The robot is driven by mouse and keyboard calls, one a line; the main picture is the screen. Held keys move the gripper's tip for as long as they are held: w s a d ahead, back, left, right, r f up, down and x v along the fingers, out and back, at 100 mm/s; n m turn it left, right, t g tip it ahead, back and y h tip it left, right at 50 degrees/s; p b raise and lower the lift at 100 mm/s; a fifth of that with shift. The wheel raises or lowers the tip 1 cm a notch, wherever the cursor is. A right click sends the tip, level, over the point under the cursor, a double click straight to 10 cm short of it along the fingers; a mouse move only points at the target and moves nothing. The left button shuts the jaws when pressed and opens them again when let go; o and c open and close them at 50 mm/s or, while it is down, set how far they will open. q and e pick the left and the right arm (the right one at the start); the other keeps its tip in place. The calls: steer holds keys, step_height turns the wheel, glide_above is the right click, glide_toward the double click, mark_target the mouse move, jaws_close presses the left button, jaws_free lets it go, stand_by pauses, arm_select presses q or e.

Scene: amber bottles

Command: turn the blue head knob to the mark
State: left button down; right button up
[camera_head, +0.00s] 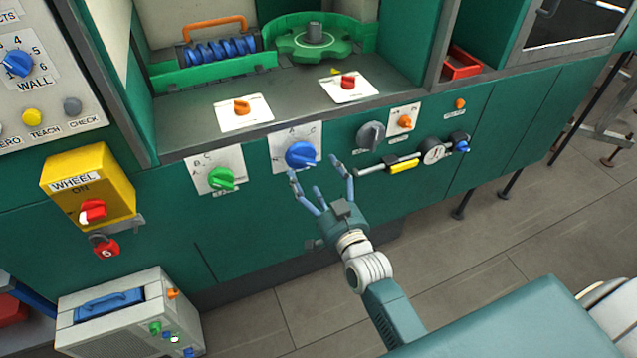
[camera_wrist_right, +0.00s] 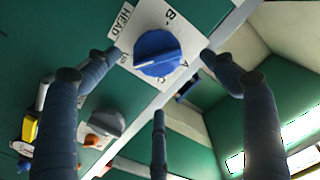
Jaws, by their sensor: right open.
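The blue head knob (camera_head: 300,154) sits on a white plate (camera_head: 281,143) with letters, on the green front panel. In the right wrist view the knob (camera_wrist_right: 157,53) is near the top centre, beside the HEAD label (camera_wrist_right: 122,22). A white line on its face points to the lower left there, away from the letter A. My right gripper (camera_head: 315,172) is open, its fingers spread just in front of and around the knob. I see no finger touching it, though the exact gap is hard to tell. My left gripper is not in view.
A green knob (camera_head: 221,178) is left of the blue one. A grey knob (camera_head: 371,135), an orange knob (camera_head: 404,121) and a yellow-handled tool (camera_head: 402,166) are to the right. A yellow WHEEL box (camera_head: 88,186) stands out at left.

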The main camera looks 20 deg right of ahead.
steer(key=shift+s, duration=1.2)
steer(key=s+a+f+n+g, duration=0.1)
steer(key=s+f+g, duration=0.3)
steer(key=f, duration=0.8)
steer(key=s+f+n+g, duration=0.2)
steer(key=s+f, duration=0.5)
steer(key=f, duration=0.5)
steer(key=s+a+f+n+g, duration=0.1)
steer(key=s+f+g, duration=0.3)
steer(key=f, duration=0.8)
steer(key=s+d+f+n+g, duration=0.1)
steer(key=s+f, duration=0.4)
steer(key=s, duration=0.6)
steer(key=s+d+f+n+g, duration=0.1)
steer(key=s+d+f+g, duration=0.1)
steer(key=s+f, duration=0.4)
steer(key=s+d+f+n+g, duration=0.1)
steer(key=s+f+g, duration=0.3)
steer(key=s, duration=1.3)
step_height(320, 180, down, 2)
steer(key=shift+d+f+h, duration=0.25)
steer(key=shift+d+h, duration=0.05)
steer(key=shift+d, duration=0.25)
steer(key=shift+w, duration=0.1)
